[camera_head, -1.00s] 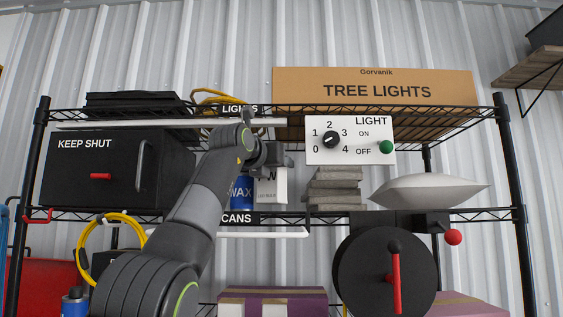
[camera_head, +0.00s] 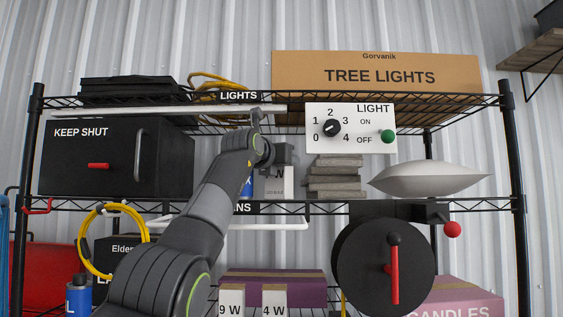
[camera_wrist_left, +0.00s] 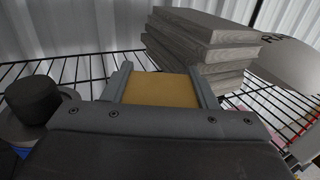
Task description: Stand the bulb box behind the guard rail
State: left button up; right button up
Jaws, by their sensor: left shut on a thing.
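My left gripper (camera_head: 280,162) reaches in over the middle shelf (camera_head: 330,204) and is shut on the white bulb box (camera_head: 280,183), marked with a W. The box is upright at the shelf, right of the blue can (camera_head: 246,188); I cannot tell whether it touches the shelf. In the left wrist view the box's tan top (camera_wrist_left: 158,89) lies between the fingers. A white rail (camera_head: 265,226) runs along the front below the shelf label; another white rail (camera_head: 165,111) runs along the upper shelf. My right gripper is out of view.
A stack of grey slabs (camera_head: 335,178) stands close right of the bulb box and a white cushion-like thing (camera_head: 425,178) lies beyond. A light switch panel (camera_head: 350,128) hangs above. Boxes marked 9 W (camera_head: 231,302) and 4 W (camera_head: 274,302) stand below.

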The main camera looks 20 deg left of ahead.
pick_arm(q)
jog(key=o, duration=0.5)
jog(key=shift+s+f, duration=0.1)
jog(key=o, duration=0.5)
jog(key=shift+c, duration=0.2)
jog(key=shift+r, duration=0.2)
jog(key=shift+s+f+b, duration=0.15)
jog(key=shift+b, duration=0.15)
jog(key=s+a+b, duration=0.1)
jog(key=s+b, duration=0.8)
jog(key=s, duration=0.2)
jog(key=shift+s+a, duration=0.2)
jog(key=shift+s, duration=0.1)
